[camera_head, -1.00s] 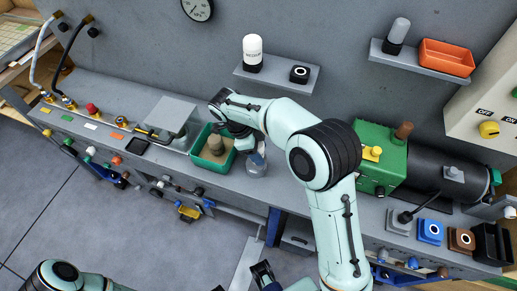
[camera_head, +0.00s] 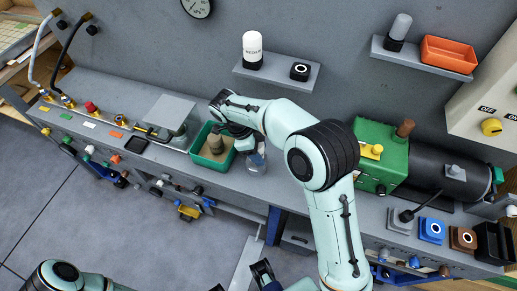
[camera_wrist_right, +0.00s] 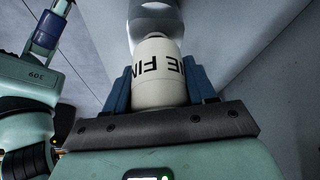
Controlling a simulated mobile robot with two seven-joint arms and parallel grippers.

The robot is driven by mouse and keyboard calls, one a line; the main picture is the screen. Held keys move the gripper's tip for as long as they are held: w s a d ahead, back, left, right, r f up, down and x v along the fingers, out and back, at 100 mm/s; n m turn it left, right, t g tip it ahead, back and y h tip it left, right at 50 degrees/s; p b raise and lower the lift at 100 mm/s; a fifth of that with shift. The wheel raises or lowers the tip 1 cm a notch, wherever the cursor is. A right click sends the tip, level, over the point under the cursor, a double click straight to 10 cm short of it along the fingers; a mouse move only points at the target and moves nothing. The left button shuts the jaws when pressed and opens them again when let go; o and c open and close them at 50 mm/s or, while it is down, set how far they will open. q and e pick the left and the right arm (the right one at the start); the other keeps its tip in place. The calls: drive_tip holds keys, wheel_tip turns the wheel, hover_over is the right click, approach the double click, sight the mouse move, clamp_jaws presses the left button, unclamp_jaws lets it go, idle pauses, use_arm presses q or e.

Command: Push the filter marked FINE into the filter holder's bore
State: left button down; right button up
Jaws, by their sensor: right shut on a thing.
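The filter marked FINE (camera_wrist_right: 155,82) is a cream cylinder with black lettering, upside down in the right wrist view. My right gripper (camera_wrist_right: 158,88) is shut on it, with a blue finger on each side. The filter's far end meets a grey, round-mouthed body, seemingly the filter holder (camera_wrist_right: 200,25); I cannot tell how deep it sits in the bore. In the head view my right gripper (camera_head: 243,146) reaches down at the bench, next to a clear bowl (camera_head: 256,162), and its fingers are mostly hidden. Dark fingertips, apparently my left gripper (camera_head: 262,270), show at the bottom edge.
A green tray (camera_head: 199,160) with a brown object stands just left of my right gripper. A white-capped filter (camera_head: 252,50) stands on a wall shelf (camera_head: 277,74). A green pump (camera_head: 375,152) is to the right. Open floor (camera_head: 120,225) lies in front of the bench.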

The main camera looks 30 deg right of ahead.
drive_tip(key=shift+f+b, duration=0.45)
drive_tip(key=shift+f, duration=0.35)
drive_tip(key=o, duration=1.2)
drive_tip(key=shift+o, duration=0.2)
drive_tip(key=shift+r, duration=0.15)
drive_tip(key=p+v, duration=0.2)
drive_tip(key=v, duration=1.1)
